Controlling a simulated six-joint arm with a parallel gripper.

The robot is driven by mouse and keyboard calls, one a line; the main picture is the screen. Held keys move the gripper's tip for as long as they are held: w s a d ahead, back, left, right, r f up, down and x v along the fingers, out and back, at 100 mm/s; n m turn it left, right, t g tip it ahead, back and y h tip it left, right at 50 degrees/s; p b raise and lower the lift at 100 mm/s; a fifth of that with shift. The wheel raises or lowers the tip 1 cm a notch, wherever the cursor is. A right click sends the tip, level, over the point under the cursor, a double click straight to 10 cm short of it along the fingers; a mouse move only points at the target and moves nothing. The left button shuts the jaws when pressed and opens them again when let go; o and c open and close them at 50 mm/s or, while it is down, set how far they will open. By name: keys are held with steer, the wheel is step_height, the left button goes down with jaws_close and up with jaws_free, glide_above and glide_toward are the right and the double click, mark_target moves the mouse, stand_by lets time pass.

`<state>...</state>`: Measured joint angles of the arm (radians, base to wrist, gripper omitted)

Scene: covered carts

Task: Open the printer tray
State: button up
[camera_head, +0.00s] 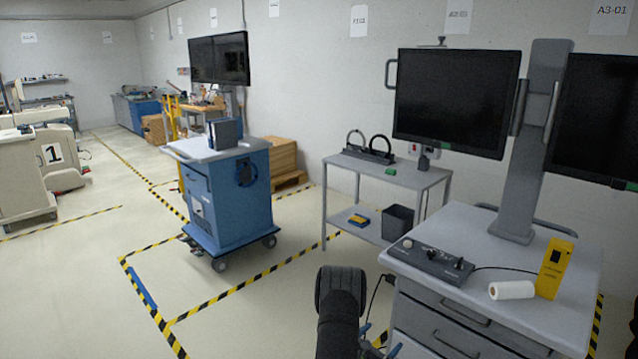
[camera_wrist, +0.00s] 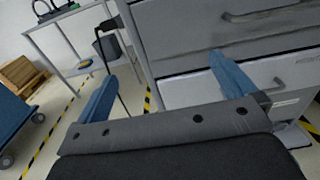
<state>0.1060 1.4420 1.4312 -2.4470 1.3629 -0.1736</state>
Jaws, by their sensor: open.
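The grey cart (camera_head: 480,262) stands at the right, with drawer fronts and bar handles facing my arm. In the wrist view, an upper grey drawer (camera_wrist: 200,40) has a long handle, and a paler front (camera_wrist: 190,92) below it has a smaller handle (camera_wrist: 268,92). I cannot tell for certain which front is the printer tray; both look shut. My gripper (camera_wrist: 165,75) is open and empty, with its blue fingers spread in front of the cart. The right finger overlaps the paler front in the picture, left of its handle; contact is unclear. In the head view, my arm mostly hides the gripper.
A control box (camera_head: 433,263), paper roll (camera_head: 511,290) and yellow box (camera_head: 554,268) are on the cart top. Monitors (camera_head: 457,103) stand above it. A side table (camera_head: 385,172) with a dark bin (camera_head: 397,222) is behind. A blue cart (camera_head: 228,200) stands left; floor between is clear.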

steer(key=shift+v, duration=0.8)
steer(key=shift+c, duration=0.4)
